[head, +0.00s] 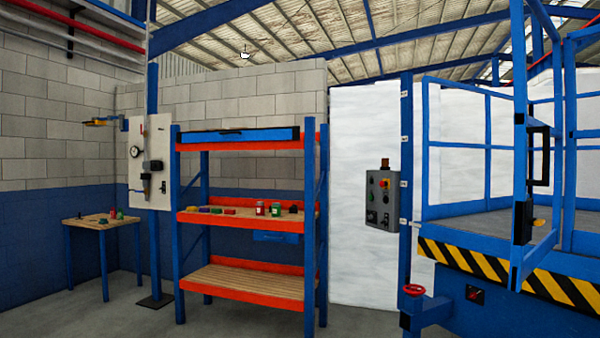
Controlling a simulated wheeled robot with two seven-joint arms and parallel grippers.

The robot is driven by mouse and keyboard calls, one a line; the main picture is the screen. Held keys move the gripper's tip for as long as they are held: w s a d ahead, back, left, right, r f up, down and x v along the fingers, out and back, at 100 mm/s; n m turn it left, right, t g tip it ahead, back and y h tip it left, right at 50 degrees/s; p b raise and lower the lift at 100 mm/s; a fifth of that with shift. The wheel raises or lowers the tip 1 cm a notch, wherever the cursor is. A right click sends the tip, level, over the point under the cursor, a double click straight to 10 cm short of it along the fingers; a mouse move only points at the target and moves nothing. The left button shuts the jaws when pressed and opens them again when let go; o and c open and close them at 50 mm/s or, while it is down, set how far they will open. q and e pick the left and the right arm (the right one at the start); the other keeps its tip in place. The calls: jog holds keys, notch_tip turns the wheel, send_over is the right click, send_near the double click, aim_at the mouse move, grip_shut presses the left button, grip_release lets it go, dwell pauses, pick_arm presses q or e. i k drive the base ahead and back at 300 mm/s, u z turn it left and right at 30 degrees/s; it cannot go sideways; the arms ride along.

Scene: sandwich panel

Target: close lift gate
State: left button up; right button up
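The lift platform (480,222) stands at the right, with blue railings and a black-and-yellow striped front edge. Its blue gate (519,110) is at the far right and appears to stand open, angled out past the striped edge toward me. A black handle (541,158) is on the gate frame. A black latch-like box (523,222) sits lower on the gate's near post. The right part of the platform is cut off by the picture edge. Neither of my grippers is in view.
A grey control box (382,200) hangs on a blue post left of the lift. A red handwheel (414,290) is low at its front corner. An orange-and-blue shelf rack (249,279) and a small wooden table (100,223) stand left. The visible floor in front is clear.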

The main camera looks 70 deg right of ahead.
aim_at(520, 265)
jog(key=z, duration=2.15)
jog(key=i, duration=0.5)
jog(key=z, duration=1.6)
